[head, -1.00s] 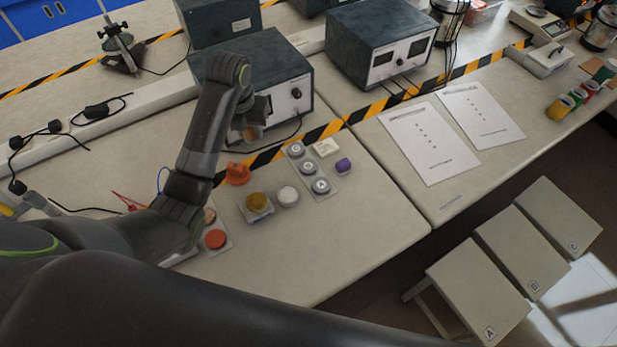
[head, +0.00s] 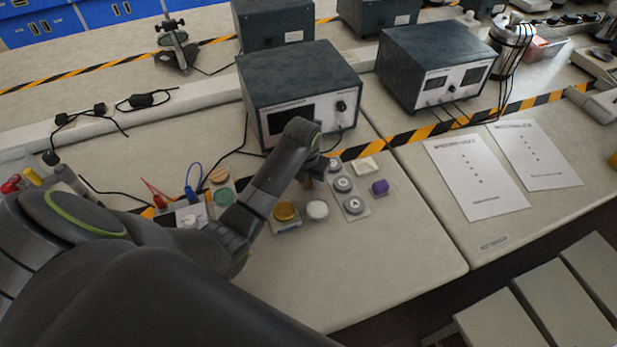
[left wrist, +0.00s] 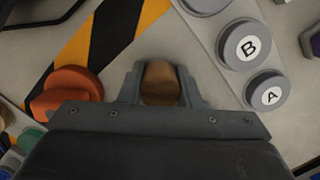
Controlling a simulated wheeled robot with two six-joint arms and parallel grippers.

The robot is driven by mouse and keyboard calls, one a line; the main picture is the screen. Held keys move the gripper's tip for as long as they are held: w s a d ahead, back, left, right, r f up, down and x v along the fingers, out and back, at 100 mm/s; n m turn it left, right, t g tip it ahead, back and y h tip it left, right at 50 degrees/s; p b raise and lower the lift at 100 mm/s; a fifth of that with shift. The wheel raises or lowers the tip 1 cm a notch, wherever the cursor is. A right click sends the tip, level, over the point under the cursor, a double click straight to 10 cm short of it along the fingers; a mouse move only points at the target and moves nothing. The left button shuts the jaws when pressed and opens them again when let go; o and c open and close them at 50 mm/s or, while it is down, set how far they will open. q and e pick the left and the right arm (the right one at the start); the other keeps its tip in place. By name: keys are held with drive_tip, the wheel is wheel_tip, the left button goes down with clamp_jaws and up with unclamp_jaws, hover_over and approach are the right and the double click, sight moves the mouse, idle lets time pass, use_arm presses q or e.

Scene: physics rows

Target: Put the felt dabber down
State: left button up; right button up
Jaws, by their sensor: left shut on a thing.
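My left gripper (head: 309,181) is shut on the felt dabber and holds it over the bench, just left of the plate with lettered caps. In the left wrist view the dabber's brown, rounded top (left wrist: 160,82) sits between the two grey fingers. Its felt end is hidden, and I cannot tell whether it touches the bench. To its left in that view is an orange knobbed piece (left wrist: 68,92); to its right are grey caps marked B (left wrist: 246,46) and A (left wrist: 267,92). My right gripper is not in view.
A gold round pot (head: 286,211) and a white round piece (head: 317,209) stand close in front. A purple piece (head: 379,187) and a white dish (head: 366,166) lie to the right. A dark power supply (head: 300,80) stands behind. The bench front is clear.

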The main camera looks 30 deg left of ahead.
use_arm(q)
drive_tip(key=shift+f, duration=0.15)
drive_tip(key=o, duration=0.9)
drive_tip(key=shift+r, duration=0.2)
drive_tip(key=r, duration=0.3)
drive_tip(key=s+r, duration=0.1)
drive_tip(key=r, duration=0.2)
drive_tip(key=r+b, duration=0.1)
drive_tip(key=r, duration=0.2)
drive_tip(key=shift+s+r, duration=0.1)
drive_tip(key=shift+s, duration=0.05)
drive_tip(key=shift+s+r+p, duration=0.15)
drive_tip(key=shift+r+p, duration=0.55)
drive_tip(key=shift+r, duration=0.05)
drive_tip(key=shift+s+r+p, duration=0.15)
drive_tip(key=shift+r+p, duration=0.45)
drive_tip(key=shift+p, duration=0.05)
